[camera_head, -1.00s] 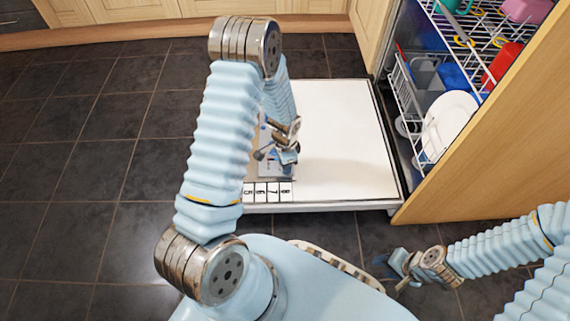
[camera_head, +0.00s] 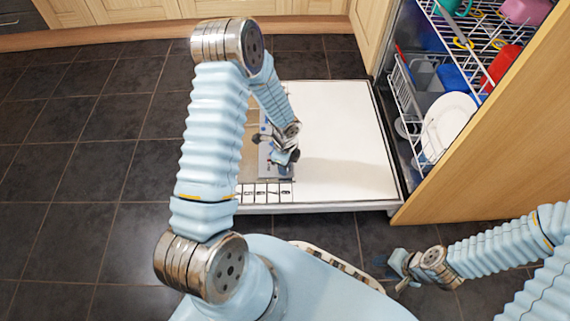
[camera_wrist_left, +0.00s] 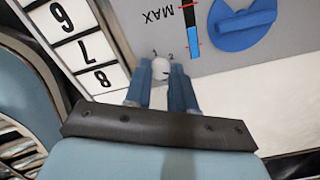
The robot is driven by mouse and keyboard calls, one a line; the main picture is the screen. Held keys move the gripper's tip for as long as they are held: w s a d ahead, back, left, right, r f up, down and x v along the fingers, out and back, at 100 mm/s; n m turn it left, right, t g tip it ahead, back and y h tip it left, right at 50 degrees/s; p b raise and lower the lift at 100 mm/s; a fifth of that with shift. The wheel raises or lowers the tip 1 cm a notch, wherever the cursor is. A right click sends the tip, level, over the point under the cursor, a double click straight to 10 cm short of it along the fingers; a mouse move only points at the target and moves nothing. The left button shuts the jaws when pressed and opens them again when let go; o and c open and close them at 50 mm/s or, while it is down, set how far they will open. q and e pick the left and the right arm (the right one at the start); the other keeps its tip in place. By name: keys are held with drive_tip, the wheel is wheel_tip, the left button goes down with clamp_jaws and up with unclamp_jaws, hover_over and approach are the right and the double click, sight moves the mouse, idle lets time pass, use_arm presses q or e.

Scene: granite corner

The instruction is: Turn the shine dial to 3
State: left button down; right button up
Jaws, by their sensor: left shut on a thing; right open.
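The small pale shine dial (camera_wrist_left: 160,67) sits on the grey panel (camera_wrist_left: 205,58) in the left wrist view. The digits 1 and 2 are printed beside it; other marks and its exact setting are hidden or too small to read. My left gripper (camera_wrist_left: 163,85) is shut on the dial, one blue finger on each side. In the head view my left gripper (camera_head: 284,157) is over the panel (camera_head: 266,172) on the open white door (camera_head: 345,140), and the dial is hidden there. My right gripper (camera_head: 393,268) is open and empty, above the floor at lower right.
A larger blue knob (camera_wrist_left: 243,25) and a blue level gauge (camera_wrist_left: 193,28) marked MAX are near the dial. A strip of number tiles (camera_head: 265,194) lies along the door's near edge. The dishwasher rack (camera_head: 400,95) with dishes stands at right.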

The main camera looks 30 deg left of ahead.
use_arm(q)
drive_tip(key=shift+m, duration=0.4)
drive_tip(key=c, duration=0.9)
unclamp_jaws()
drive_tip(key=shift+c, duration=0.2)
wheel_tip(320, 180, up, 14)
drive_tip(key=p, duration=0.3)
drive_tip(key=shift+f, duration=0.1)
